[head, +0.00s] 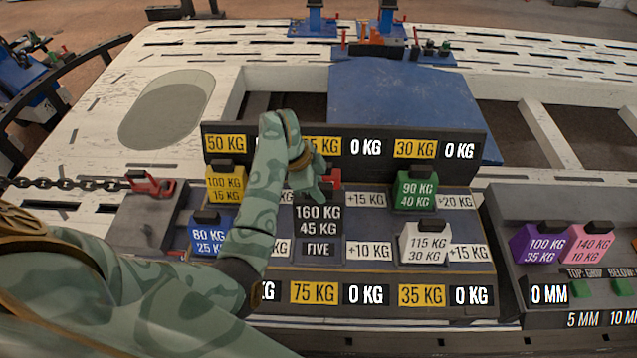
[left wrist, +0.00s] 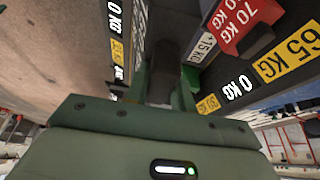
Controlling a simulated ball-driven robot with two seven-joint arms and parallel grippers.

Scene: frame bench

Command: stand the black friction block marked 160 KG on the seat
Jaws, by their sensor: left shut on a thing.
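The black friction block (head: 318,221) marked 160 KG and 45 KG is in the middle of the dark panel in the head view, just behind a plate reading FIVE (head: 318,249). My left gripper (head: 314,192) comes down over its top and is shut on it. In the left wrist view a dark part of the block (left wrist: 165,72) sits between the two green fingers (left wrist: 163,92). I cannot tell whether the block's underside touches the panel. The seat cannot be told apart for certain; the block and arm cover part of the panel. My right gripper is not in view.
Around it stand yellow (head: 226,184), blue (head: 213,236), green (head: 415,191) and white (head: 425,245) blocks. A red block (left wrist: 245,22) is close by in the left wrist view. A raised back board (head: 480,151) runs behind. Purple (head: 538,244) and pink (head: 588,244) blocks stand right.

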